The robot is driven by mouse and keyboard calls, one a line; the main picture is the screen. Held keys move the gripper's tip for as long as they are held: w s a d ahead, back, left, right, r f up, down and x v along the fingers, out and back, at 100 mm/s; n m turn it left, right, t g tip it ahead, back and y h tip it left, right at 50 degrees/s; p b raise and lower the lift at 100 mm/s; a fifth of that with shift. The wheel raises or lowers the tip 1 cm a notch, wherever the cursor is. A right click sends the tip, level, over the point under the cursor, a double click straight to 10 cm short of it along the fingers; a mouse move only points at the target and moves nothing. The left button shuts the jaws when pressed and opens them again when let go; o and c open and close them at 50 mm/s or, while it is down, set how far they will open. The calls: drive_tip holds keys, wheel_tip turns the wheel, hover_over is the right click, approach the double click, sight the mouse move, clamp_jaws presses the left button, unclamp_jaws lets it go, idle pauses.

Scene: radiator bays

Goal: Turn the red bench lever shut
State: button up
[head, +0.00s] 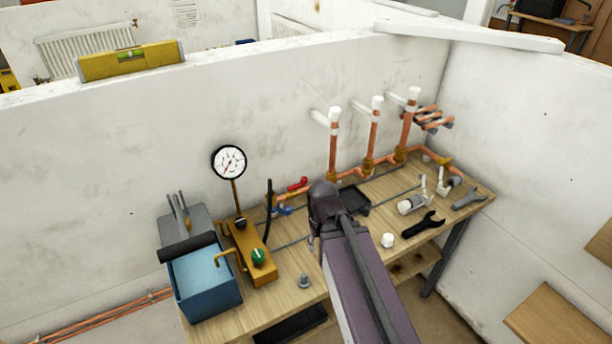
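The red lever (298,184) is small and sits on the copper pipework at the back of the wooden bench (318,284), just left of my arm's dark joint. Its exact angle to the pipe is too small to tell. A blue fitting (285,210) lies just below it, in front of the pipe. My arm reaches up from the lower right over the bench, and its dark end joint covers the bench right of the lever. My gripper's fingers are not visible; they are hidden behind the arm.
A pressure gauge (229,162) on a yellow pump (250,252) and a blue water tank (204,284) stand left of the lever. Upright copper pipes (373,135) rise behind, right of my arm.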

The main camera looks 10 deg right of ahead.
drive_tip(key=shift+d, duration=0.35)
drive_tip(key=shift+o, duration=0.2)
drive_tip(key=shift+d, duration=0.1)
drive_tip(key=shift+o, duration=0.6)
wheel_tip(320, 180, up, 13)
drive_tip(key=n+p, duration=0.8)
drive_tip(key=p, duration=0.5)
hover_over(304, 178)
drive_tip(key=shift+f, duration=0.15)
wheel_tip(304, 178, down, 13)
drive_tip(key=b, duration=1.3)
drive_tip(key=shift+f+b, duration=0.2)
drive_tip(key=shift+b, duration=0.1)
